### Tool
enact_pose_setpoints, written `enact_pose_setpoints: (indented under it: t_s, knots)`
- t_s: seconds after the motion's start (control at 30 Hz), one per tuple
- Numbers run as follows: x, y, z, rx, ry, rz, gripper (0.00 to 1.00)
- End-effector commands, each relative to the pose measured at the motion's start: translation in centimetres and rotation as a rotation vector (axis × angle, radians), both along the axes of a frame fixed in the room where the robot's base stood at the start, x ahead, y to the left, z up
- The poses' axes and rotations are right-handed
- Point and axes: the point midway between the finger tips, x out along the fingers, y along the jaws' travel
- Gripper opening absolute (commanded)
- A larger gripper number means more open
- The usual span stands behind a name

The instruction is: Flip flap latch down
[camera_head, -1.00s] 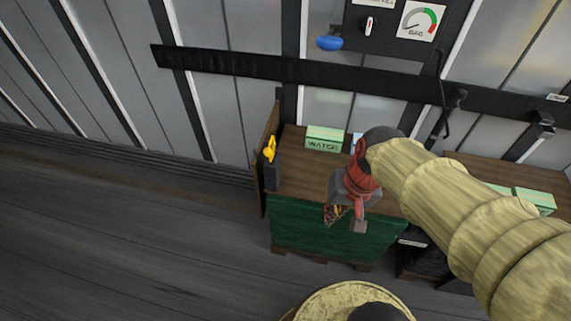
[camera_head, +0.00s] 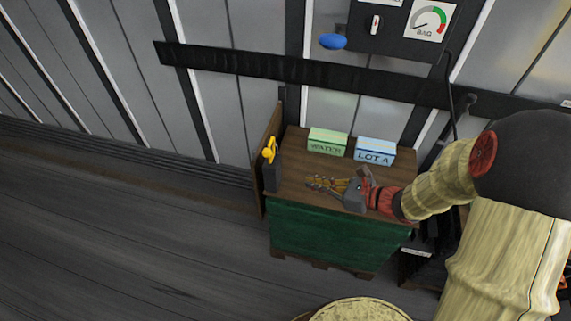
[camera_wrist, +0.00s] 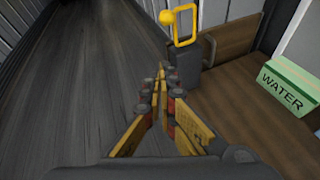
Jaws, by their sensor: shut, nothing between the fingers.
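The flap latch appears to be the yellow piece (camera_head: 269,150) on top of a dark grey block (camera_head: 272,174) at the left end of the wooden counter. In the wrist view the yellow piece (camera_wrist: 185,24) is a loop standing up, with a yellow knob (camera_wrist: 167,17) at its left, above the grey block (camera_wrist: 186,62). My gripper (camera_head: 312,184) is shut and empty over the counter, right of the block and apart from it. In the wrist view my gripper (camera_wrist: 160,75) points towards the block, with its fingertips just left of and below it.
A green WATER box (camera_head: 327,141) and a blue LOT A box (camera_head: 375,151) stand at the back of the counter (camera_head: 300,170). A wooden board (camera_head: 268,140) rises at the counter's left end. A blue knob (camera_head: 333,41) and gauge panel are on the wall above. Open floor lies left.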

Motion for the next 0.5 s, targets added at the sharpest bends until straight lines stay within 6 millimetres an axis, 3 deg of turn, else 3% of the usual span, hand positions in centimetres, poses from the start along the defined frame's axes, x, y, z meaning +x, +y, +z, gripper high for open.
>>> enact_pose_setpoints:
  t_s: [0.5]
  knots:
    - [0.61,-0.07,0.63,0.06,0.038,-0.048,0.0]
